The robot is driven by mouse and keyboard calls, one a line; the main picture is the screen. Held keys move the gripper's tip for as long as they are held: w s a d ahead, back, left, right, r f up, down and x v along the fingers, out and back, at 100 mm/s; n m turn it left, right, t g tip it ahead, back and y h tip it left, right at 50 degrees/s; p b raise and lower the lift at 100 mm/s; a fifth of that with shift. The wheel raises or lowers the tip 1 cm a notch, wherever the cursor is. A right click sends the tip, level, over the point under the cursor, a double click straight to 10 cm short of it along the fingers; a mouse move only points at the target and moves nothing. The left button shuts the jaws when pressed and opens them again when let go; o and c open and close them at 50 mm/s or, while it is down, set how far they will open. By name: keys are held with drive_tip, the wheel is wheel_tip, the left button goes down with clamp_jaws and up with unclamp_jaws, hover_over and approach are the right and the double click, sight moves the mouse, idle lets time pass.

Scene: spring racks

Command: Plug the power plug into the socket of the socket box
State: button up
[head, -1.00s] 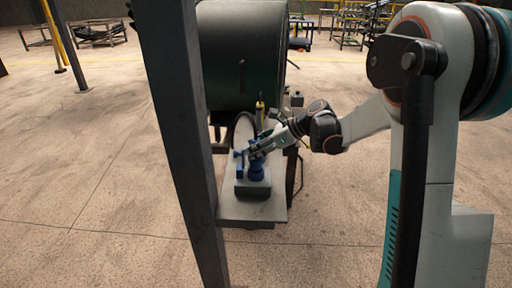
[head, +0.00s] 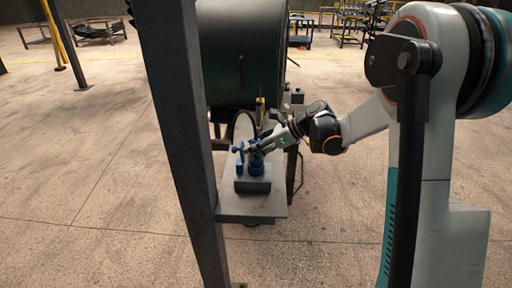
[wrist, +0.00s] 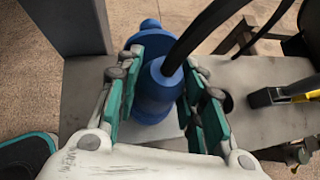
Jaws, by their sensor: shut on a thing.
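The socket box (head: 253,185) is a grey box on a small grey shelf, with a blue socket (head: 257,168) on its top. My gripper (head: 256,148) is just above this blue socket. In the wrist view my gripper (wrist: 166,92) is shut on the blue power plug (wrist: 168,75), whose black cable (wrist: 196,32) rises from its upper end. Blue parts of the plug and socket line up below the fingers. I cannot tell whether the plug is seated or only above the socket. Another blue part (head: 240,158) stands at the left of the socket.
A grey shelf (head: 240,210) carries the box. A dark post (head: 180,130) stands close at the left. A large dark drum (head: 242,55) is behind. A yellow-handled tool (wrist: 300,97) lies at the right in the wrist view.

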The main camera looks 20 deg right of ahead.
drive_tip(key=shift+f+b, duration=0.6)
drive_tip(key=shift+f, duration=0.3)
drive_tip(key=o, duration=1.2)
drive_tip(key=shift+d+r, duration=0.1)
drive_tip(key=v, duration=1.2)
